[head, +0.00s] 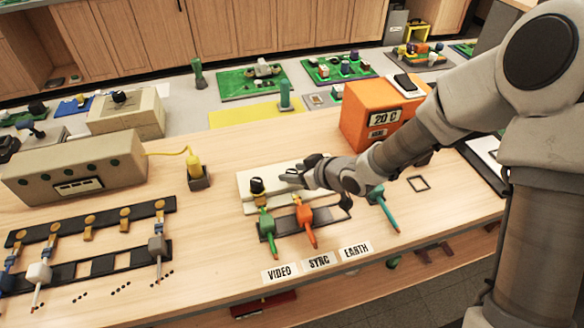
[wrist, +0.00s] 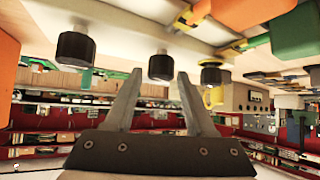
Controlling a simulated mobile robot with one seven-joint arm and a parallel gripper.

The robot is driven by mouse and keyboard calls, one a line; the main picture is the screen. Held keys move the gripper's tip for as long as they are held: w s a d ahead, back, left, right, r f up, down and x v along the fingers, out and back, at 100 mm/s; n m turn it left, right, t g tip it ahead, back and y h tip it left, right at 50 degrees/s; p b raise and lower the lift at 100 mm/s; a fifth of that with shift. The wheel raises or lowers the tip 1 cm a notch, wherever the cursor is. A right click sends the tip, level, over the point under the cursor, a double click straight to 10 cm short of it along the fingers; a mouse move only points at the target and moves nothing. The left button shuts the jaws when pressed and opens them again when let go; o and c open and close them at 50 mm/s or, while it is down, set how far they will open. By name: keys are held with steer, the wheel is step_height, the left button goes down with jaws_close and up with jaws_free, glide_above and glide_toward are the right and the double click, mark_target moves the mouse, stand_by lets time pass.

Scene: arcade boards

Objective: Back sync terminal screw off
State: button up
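A cream terminal block (head: 246,180) lies on the wooden bench behind the cards reading VIDEO (head: 279,272), SYNC (head: 319,261) and EARTH (head: 355,250). Its left black screw cap (head: 257,185) shows clearly in the head view; my gripper (head: 290,178) covers the part to its right. In the wrist view, three black caps hang in a row: a left cap (wrist: 76,45), a middle cap (wrist: 160,66) and a right cap (wrist: 211,75). My gripper (wrist: 160,78) is open, with the middle cap, likely the sync one, seen between its fingertips. I cannot tell whether they touch.
Green (head: 267,222), orange (head: 304,215) and teal (head: 376,194) leads stand in front of the block. An orange box (head: 366,112) marked 20 C is behind right. A yellow plug (head: 194,166) and a beige unit (head: 70,170) are left. Bare bench lies between.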

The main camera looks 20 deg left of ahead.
mark_target(292, 172)
steer(key=shift+p+v, duration=1.05)
steer(key=shift+v, duration=0.45)
steer(key=shift+p+v, duration=0.6)
steer(key=shift+v, duration=0.4)
steer(key=w+d+r+m+t+h, duration=0.1)
steer(key=d+r+m+t+h, duration=0.2)
steer(key=d+r, duration=0.6)
steer(key=w+d+r+m+h, duration=0.1)
steer(key=d+r+m+h, duration=0.3)
steer(key=d, duration=0.9)
steer(key=s+d+r+m+g+h, duration=0.1)
steer(key=s+d+r+m, duration=0.2)
steer(key=s, duration=0.6)
steer(key=s+d+r+m+h, duration=0.1)
steer(key=s+d+r+m, duration=0.2)
steer(key=s+d+r, duration=0.3)
steer(key=s, duration=0.3)
steer(key=shift+s+d+r+g, duration=0.15)
steer(key=shift+d+r+g, duration=0.1)
steer(key=shift+g, duration=0.15)
